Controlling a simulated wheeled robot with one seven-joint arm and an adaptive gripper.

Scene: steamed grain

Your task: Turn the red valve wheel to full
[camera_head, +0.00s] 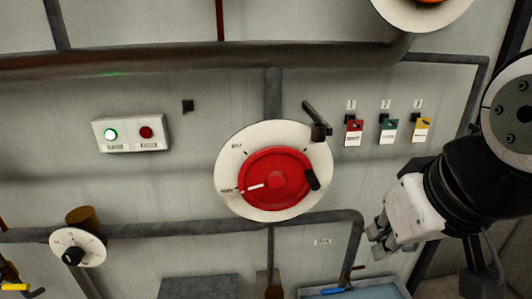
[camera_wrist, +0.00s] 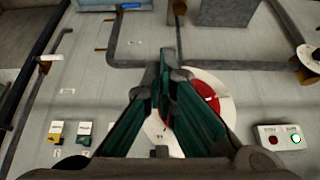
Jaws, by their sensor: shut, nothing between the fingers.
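The red valve wheel (camera_head: 275,178) sits on a round white dial plate (camera_head: 228,165) on the wall. A white mark on the wheel points left, towards small lettering at the plate's left edge. A black knob (camera_head: 312,179) sticks out at the wheel's right side. A black lever (camera_head: 317,120) sits at the plate's upper right. My gripper (camera_head: 374,240) is right of and below the wheel, apart from it, shut and empty. In the wrist view, the shut fingers (camera_wrist: 172,62) cover part of the red wheel (camera_wrist: 207,96) and the plate.
A panel with a lit green and a red button (camera_head: 130,133) is at left. Red, green and yellow tags (camera_head: 388,130) hang at right. A smaller dial with a black knob (camera_head: 77,248) is at lower left. Pipes (camera_head: 160,229) cross the wall. A blue-handled tool (camera_head: 335,291) lies below.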

